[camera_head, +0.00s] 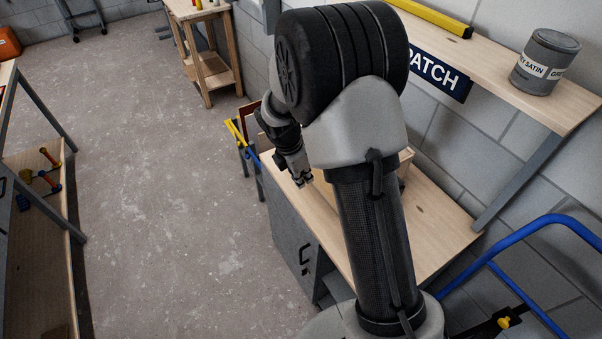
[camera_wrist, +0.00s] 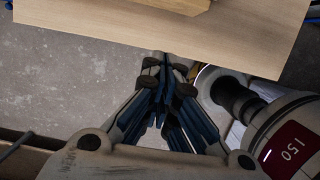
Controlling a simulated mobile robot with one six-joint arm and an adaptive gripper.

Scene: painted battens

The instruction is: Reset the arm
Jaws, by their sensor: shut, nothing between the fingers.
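My arm stands in front of the wooden workbench (camera_head: 440,215) in the head view and hides part of it. My gripper (camera_head: 300,181) points down near the bench's left end, with nothing in it. In the wrist view my gripper (camera_wrist: 166,68) shows its fingers drawn together and empty. The bench top's edge (camera_wrist: 150,40) lies just beyond the fingertips there. I cannot tell the height of the fingertips over the bench.
Blue tubing (camera_head: 545,222) stands at right. A small wooden table (camera_head: 208,75) stands behind. The concrete floor (camera_head: 165,190) at left is clear.

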